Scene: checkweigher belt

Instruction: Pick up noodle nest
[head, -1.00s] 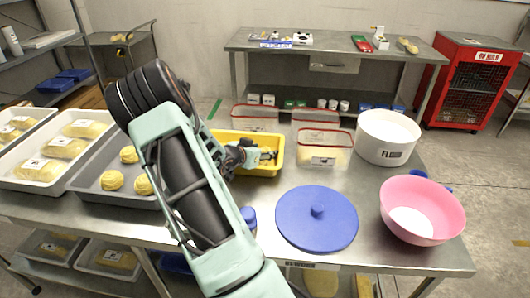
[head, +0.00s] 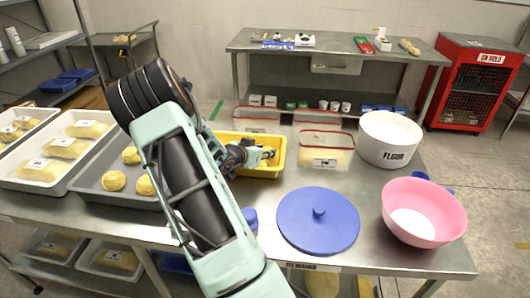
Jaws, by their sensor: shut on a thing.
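Yellow round noodle nests (head: 113,180) sit on a dark grey tray (head: 88,205) at the left of the steel table, partly hidden behind my arm. My gripper (head: 267,155) is low inside the yellow bin (head: 240,173), pointing right. It is shut on a small yellowish thing, seemingly a noodle nest, mostly hidden by the fingers. I cannot tell whether that thing touches the bin floor.
A blue lid (head: 318,221), a pink bowl (head: 423,211), a white tub (head: 388,138) and a clear container (head: 325,152) stand right of the bin. A white tray (head: 62,155) of packaged yellow blocks lies far left. A small blue-topped item (head: 249,217) is close beside my arm.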

